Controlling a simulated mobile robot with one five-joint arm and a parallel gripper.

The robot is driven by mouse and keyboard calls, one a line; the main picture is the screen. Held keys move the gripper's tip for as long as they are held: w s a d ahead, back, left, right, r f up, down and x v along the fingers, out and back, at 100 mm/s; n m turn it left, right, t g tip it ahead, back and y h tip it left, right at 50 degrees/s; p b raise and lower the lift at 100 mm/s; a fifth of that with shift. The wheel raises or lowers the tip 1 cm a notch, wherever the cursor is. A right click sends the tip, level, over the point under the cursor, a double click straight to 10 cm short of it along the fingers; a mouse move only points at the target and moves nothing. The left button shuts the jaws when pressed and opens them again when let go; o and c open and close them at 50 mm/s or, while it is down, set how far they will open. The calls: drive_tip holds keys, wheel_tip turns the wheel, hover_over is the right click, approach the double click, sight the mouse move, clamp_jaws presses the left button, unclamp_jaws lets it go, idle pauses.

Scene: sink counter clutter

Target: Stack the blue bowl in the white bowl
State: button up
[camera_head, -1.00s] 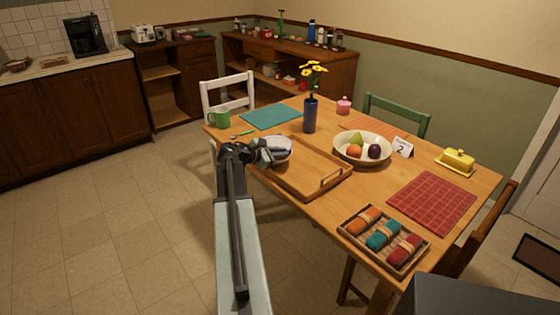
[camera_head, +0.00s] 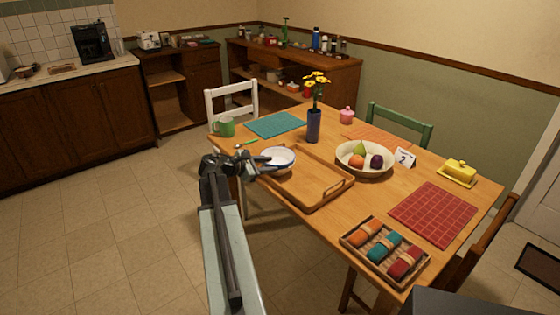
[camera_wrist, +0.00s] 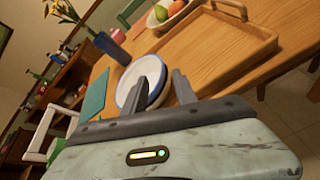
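A white bowl with a blue rim (camera_head: 279,154) is at the left end of the wooden tray, its opening facing up. In the wrist view this blue-rimmed bowl (camera_wrist: 139,76) shows in front of the fingers, with a second pale wall (camera_wrist: 160,92) along its right side. It looks nested in a white bowl, but the lower bowl is mostly hidden. My gripper (camera_head: 266,165) is at the near left side of the bowls. In the wrist view the two fingers of my gripper (camera_wrist: 158,80) stand apart, with the left tip overlapping the bowl in the picture.
The wooden tray (camera_head: 325,199) lies right of the bowls. A blue vase (camera_head: 313,127) with yellow flowers stands behind, and a fruit bowl (camera_head: 345,169) sits farther right. A green mug (camera_head: 225,127) and teal mat (camera_head: 276,124) are at the left. A napkin box (camera_head: 376,273) is near the front edge.

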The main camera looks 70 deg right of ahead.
drive_tip(key=v, duration=0.3)
drive_tip(key=shift+w+a+r+p, duration=0.1)
drive_tip(key=shift+w+a+p, duration=0.05)
drive_tip(key=shift+a+p, duration=0.15)
drive_tip(key=w+a+f+m+t+y, duration=0.15)
drive_tip(key=w+a+f, duration=0.25)
drive_tip(key=w+a, duration=0.4)
drive_tip(key=w+a+f+m+t+y, duration=0.1)
drive_tip(key=w+a+f+t+y, duration=0.15)
drive_tip(key=w+a, duration=0.6)
drive_tip(key=w+a+f+m+t+y, duration=0.15)
drive_tip(key=w+a+f, duration=0.3)
drive_tip(key=a, duration=0.75)
drive_tip(key=w+a+f+m+y, duration=0.1)
drive_tip(key=a+y, duration=0.1)
drive_tip(key=a, duration=1)
drive_tip(key=w+a+f+t+y, duration=0.1)
drive_tip(key=a+y, duration=0.1)
drive_tip(key=a, duration=1.1)
drive_tip(key=w+a+f+m+y, duration=0.1)
drive_tip(key=a+f+y, duration=0.1)
drive_tip(key=a, duration=1)
drive_tip(key=shift+w+a+m, duration=0.3)
drive_tip(key=shift+w, duration=0.1)
wheel_tip(320, 180, up, 13)
drive_tip(key=p, duration=1.2)
drive_tip(key=shift+f+p, duration=0.2)
drive_tip(key=shift+p, duration=0.15)
